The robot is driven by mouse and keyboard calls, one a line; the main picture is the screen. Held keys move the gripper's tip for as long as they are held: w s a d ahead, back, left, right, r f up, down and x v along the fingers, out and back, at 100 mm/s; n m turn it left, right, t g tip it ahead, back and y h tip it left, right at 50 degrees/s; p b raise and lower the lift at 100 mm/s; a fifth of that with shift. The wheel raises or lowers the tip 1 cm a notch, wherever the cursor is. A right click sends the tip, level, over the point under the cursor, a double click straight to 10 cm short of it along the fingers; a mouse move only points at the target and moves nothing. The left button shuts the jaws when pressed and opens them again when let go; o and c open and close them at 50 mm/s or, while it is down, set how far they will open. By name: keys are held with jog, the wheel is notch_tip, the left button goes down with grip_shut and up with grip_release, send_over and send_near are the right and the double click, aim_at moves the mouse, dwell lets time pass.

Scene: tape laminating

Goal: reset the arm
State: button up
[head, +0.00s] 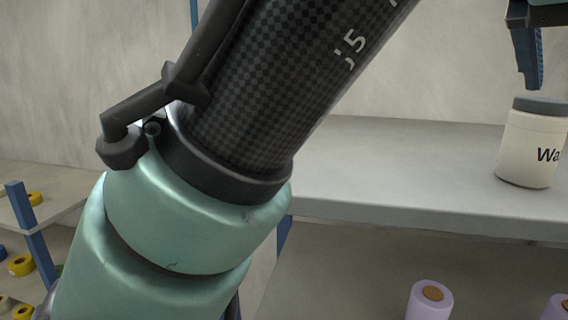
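My arm, with teal joints and a dark checkered link, fills the left and middle of the head view. My gripper (528,85) is at the top right, cut off by the picture's edge. One blue finger shows, pointing down, so I cannot tell whether it is open or shut. It is just above a cream jar with a grey lid (531,145), whose label starts with "Wa". A small gap shows between the fingertip and the lid.
The jar stands upright on a grey shelf (400,185), otherwise bare where visible. Lilac rolls (428,302) are on the level below. At the left, a shelf with a blue post (35,240) holds several yellow rolls (21,265). A pale wall is behind.

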jog(key=a+f+n+t+y+b, duration=0.4)
jog(key=a+f+t+b, duration=0.1)
jog(key=a+t, duration=0.5)
jog(key=a+f+n+t+y+b, duration=0.5)
jog(key=a+t+b, duration=0.2)
jog(key=a+t, duration=0.3)
jog(key=a, duration=0.3)
jog(key=shift+s+a+f+n+y, duration=0.3)
jog(key=shift+s+a+f, duration=0.1)
jog(key=shift+s+a, duration=0.1)
jog(key=shift+c, duration=0.3)
